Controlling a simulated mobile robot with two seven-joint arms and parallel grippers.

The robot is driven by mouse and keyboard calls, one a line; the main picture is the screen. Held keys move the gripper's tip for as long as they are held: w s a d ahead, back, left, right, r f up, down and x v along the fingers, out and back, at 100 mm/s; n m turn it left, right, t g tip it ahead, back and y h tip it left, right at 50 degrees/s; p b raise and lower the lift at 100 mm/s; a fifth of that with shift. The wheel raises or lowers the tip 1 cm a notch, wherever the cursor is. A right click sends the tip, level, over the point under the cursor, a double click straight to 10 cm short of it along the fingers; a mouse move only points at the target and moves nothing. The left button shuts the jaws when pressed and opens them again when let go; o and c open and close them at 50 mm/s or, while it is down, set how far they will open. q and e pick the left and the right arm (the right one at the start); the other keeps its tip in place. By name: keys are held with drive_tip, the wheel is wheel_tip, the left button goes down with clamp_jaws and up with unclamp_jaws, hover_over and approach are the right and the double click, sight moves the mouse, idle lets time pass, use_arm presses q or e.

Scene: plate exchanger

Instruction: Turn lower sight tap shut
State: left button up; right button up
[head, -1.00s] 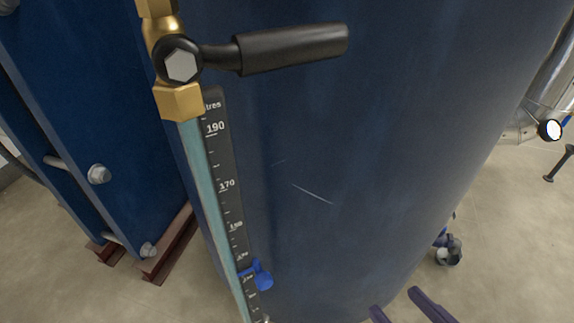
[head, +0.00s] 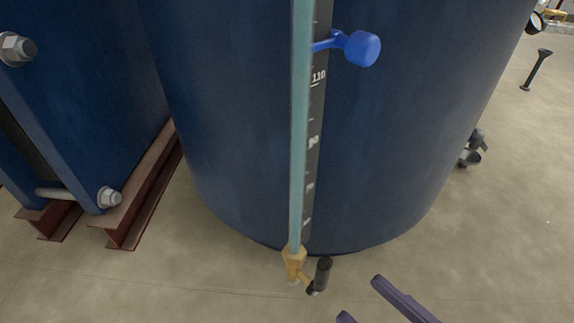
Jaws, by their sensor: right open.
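The lower sight tap (head: 295,264) is a brass fitting at the bottom end of the sight glass tube (head: 297,150), in front of the blue tank's foot. Its black lever handle (head: 322,274) stands just right of the brass body and points upward in the picture. My right gripper (head: 361,298) shows at the bottom edge, right of and below the handle. Its two purple fingers are apart and empty, and they do not touch the tap. The rest of that gripper is cut off by the frame. My left gripper is out of view.
A blue knob (head: 361,48) sticks out beside the scale strip (head: 313,145) on the blue tank (head: 400,130). A blue plate frame (head: 85,100) on brown steel rails (head: 135,210) stands at left. The floor around the tap is clear.

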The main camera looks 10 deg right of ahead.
sight(330, 270)
drive_tip(key=b+x, duration=0.2)
drive_tip(key=x, duration=0.4)
drive_tip(key=shift+w+a, duration=0.2)
drive_tip(key=shift+w, duration=0.05)
drive_tip(key=shift+w+a, duration=0.3)
drive_tip(key=shift+w, duration=0.2)
drive_tip(key=shift+d, duration=0.1)
drive_tip(key=c, duration=0.4)
clamp_jaws()
